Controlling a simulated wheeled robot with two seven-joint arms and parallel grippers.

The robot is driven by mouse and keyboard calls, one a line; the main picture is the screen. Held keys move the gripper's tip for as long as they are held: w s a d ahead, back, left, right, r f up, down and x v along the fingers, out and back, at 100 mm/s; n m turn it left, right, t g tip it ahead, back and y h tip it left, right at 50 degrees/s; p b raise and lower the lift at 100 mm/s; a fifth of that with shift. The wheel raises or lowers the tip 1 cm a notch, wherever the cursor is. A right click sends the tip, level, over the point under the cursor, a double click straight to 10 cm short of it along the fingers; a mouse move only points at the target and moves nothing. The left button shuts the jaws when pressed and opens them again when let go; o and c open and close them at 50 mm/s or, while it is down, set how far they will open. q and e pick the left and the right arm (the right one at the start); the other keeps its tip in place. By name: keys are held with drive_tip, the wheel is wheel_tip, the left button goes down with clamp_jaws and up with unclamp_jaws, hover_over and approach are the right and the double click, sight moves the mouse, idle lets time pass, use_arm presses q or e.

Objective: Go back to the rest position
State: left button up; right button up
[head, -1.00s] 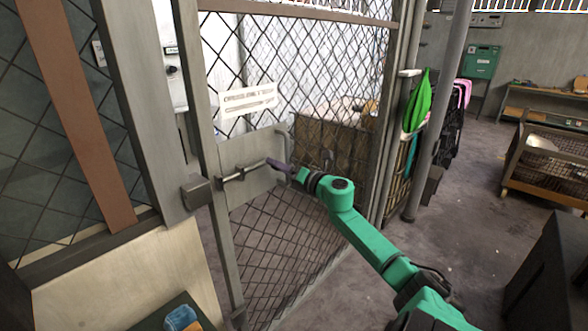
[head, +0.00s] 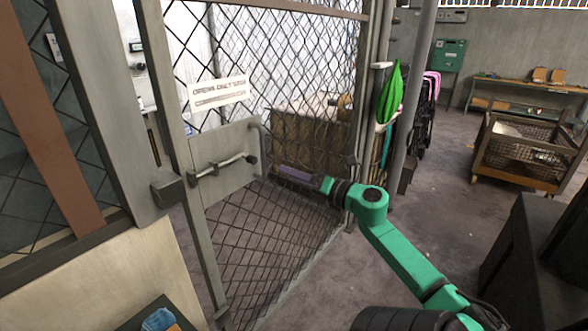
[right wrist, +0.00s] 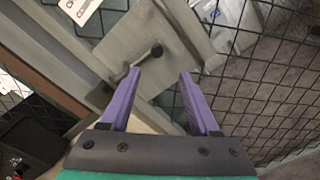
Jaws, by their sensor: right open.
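My right gripper (head: 283,171) has purple fingers and is open. It is at the end of my green arm, just right of the gate's latch bolt (head: 222,166). In the right wrist view my right gripper (right wrist: 160,75) has its two fingers spread with nothing between them. The bolt's dark round knob (right wrist: 157,51) shows beyond the fingertips, apart from them. The bolt sits on a grey metal plate (head: 228,187) on the wire mesh gate (head: 265,235). My left gripper is not in view.
A white sign (head: 220,93) hangs on the mesh above the latch. A grey post (head: 405,120) and a green cloth item (head: 391,95) stand right of the gate. A mesh cart (head: 525,150) is at the right. Open floor (head: 445,205) lies between.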

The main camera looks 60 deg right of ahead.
idle(0.3)
drive_tip(key=s+d+f+m+g+h, duration=0.25)
drive_tip(key=f+m, duration=0.35)
drive_tip(key=f, duration=0.7)
drive_tip(key=s+d+f+m+g+h, duration=0.25)
drive_tip(key=f+m, duration=0.45)
drive_tip(key=f, duration=0.6)
drive_tip(key=s+a+f+m+g, duration=0.1)
drive_tip(key=s+a+f+m, duration=0.1)
drive_tip(key=f, duration=0.5)
drive_tip(key=s+a+f+m+g, duration=0.1)
drive_tip(key=s+f+m+g, duration=0.1)
drive_tip(key=f, duration=0.5)
drive_tip(key=s+a+f+m+g+y, duration=0.2)
drive_tip(key=s+a+f+m+g, duration=0.1)
drive_tip(key=s+a+f, duration=0.7)
drive_tip(key=s+a+f+m+g+y, duration=0.3)
drive_tip(key=s+a+f+g, duration=0.3)
drive_tip(key=s+a+f, duration=0.5)
drive_tip(key=a+f+m, duration=0.1)
drive_tip(key=a+f, duration=0.2)
drive_tip(key=a, duration=0.4)
drive_tip(key=shift+s+f, duration=0.25)
drive_tip(key=shift+f, duration=0.1)
drive_tip(key=shift+d, duration=0.1)
drive_tip(key=shift+c, duration=0.4)
